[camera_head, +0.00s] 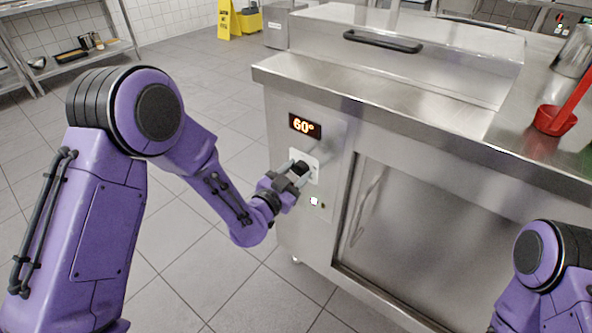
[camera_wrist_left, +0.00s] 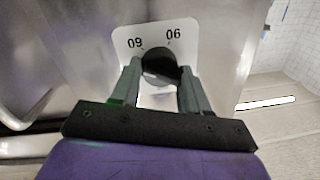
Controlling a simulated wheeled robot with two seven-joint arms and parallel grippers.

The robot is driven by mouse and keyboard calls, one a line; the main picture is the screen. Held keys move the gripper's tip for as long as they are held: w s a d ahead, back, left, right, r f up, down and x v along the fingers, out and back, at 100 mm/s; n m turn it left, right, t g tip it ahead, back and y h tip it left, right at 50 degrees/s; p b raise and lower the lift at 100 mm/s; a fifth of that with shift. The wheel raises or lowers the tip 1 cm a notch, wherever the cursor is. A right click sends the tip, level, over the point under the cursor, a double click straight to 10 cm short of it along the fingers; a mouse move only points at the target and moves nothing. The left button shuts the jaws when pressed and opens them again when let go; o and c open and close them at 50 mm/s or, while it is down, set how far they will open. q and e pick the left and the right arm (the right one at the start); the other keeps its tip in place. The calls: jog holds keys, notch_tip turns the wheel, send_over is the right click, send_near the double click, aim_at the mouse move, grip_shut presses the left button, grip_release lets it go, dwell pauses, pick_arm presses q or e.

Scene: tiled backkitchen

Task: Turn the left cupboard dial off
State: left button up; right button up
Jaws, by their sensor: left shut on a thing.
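The cupboard dial (camera_wrist_left: 160,62) is a dark round knob on a white plate marked with numbers in the left wrist view. In the head view the dial's white plate (camera_head: 311,160) sits on the steel cupboard's front, below a lit display (camera_head: 305,126) that reads 60°. My left gripper (camera_head: 298,171) is at the dial, and its two fingers (camera_wrist_left: 160,80) are shut on the dial from both sides. The gripper hides most of the dial in the head view. My right arm shows at the lower right, but its gripper is out of view.
The steel cupboard (camera_head: 430,220) has a closed door with a vertical handle, right of the dial. A red ladle (camera_head: 556,118) and a metal pot (camera_head: 575,52) stand on top at the right. The tiled floor left of the cupboard is clear. A yellow sign (camera_head: 228,20) stands far back.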

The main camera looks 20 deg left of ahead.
pick_arm(q)
jog(key=n+p, duration=0.1)
jog(key=n, duration=0.2)
jog(key=n+p, duration=0.2)
jog(key=n, duration=0.1)
jog(key=shift+n+g+h, duration=0.3)
jog(key=shift+n, duration=0.1)
jog(key=n+p, duration=0.1)
jog(key=n, duration=0.2)
jog(key=shift+a, duration=0.1)
jog(key=n, duration=0.7)
jog(key=n+h, duration=0.1)
jog(key=n, duration=0.4)
jog(key=shift+w+a+f+g+h, duration=0.1)
jog(key=shift+a+f+g+h, duration=0.05)
jog(key=shift+g+h, duration=0.15)
jog(key=o, duration=1)
